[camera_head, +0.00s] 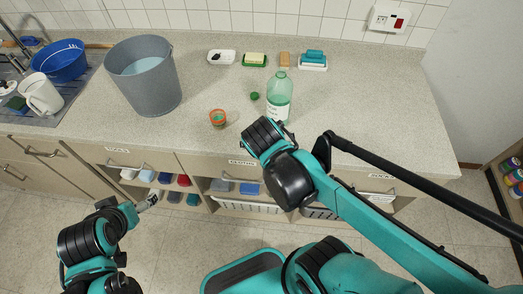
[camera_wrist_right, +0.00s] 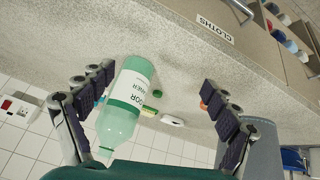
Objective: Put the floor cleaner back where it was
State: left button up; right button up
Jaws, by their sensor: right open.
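The floor cleaner (camera_head: 279,97) is a translucent green bottle with a white label. It stands upright on the counter, its neck apparently uncapped. A small green cap (camera_head: 254,96) lies to its left. In the right wrist view the bottle (camera_wrist_right: 127,100) shows between the spread fingers of my right gripper (camera_wrist_right: 160,88), closer to the left finger. The right gripper is open and empty; in the head view my own arm mostly hides it in front of the bottle. My left gripper (camera_head: 150,199) is low in front of the open cloth compartments, its jaws too small to judge.
The counter's right side is clear.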

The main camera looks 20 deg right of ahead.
jog(key=s+a+n+y, duration=0.1)
jog(key=s+a+n+t+y, duration=0.1)
jog(key=s+a+n+y, duration=0.1)
jog(key=a, duration=0.1)
jog(key=shift+s+r+y, duration=0.3)
jog(key=shift+s+r, duration=0.1)
